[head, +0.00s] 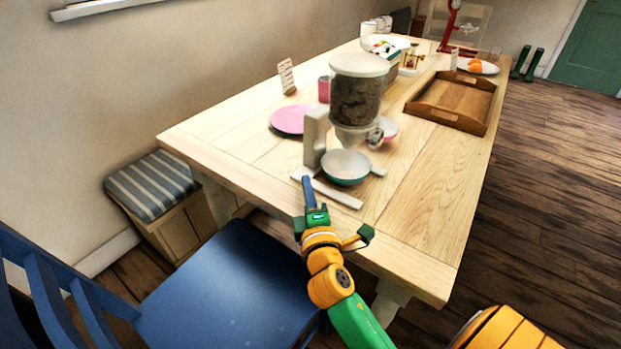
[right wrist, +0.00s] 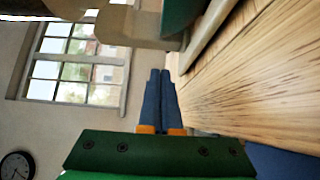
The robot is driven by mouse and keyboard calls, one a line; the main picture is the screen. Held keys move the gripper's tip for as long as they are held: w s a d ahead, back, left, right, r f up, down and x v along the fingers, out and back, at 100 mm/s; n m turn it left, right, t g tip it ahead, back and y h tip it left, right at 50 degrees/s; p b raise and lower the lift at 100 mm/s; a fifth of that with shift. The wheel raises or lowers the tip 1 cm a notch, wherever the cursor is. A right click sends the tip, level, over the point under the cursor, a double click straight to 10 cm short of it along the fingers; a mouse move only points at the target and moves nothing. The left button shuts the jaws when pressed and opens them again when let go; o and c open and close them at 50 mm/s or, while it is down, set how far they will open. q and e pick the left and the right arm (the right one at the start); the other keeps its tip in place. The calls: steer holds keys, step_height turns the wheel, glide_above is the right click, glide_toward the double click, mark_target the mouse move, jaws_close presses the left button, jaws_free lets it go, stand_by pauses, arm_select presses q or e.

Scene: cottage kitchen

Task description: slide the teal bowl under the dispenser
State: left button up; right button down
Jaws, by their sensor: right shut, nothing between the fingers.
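The teal bowl (head: 346,179), white inside, stands upright at the foot of the dispenser, below and slightly in front of its spout. The dispenser (head: 357,98) has a clear hopper of dark grain, a white lid and a pale stand. My right gripper (head: 307,181) is shut and empty, its blue fingers near the left end of the dispenser's pale base, left of the bowl. Whether the fingertips touch the base, I cannot tell. In the right wrist view the shut fingers (right wrist: 160,76) point toward the bowl's teal side (right wrist: 177,14), with a gap visible. My left gripper is not in view.
A pink plate (head: 290,120) and pink cup (head: 324,89) stand left of the dispenser, and a pink-white bowl (head: 388,129) behind it. A wooden tray (head: 447,117) lies to the right. The table's front right is clear. A blue chair (head: 228,285) stands at the near edge.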

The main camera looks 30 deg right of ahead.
mark_target(315, 161)
steer(key=x, duration=0.7)
steer(key=shift+w+d+f, duration=0.1)
steer(key=shift+w+d, duration=0.05)
steer(key=shift+d, duration=0.05)
steer(key=s, duration=0.1)
steer(key=s+d+p, duration=0.1)
steer(key=s, duration=0.1)
steer(key=shift+s+d, duration=0.3)
steer(key=shift+s, duration=0.05)
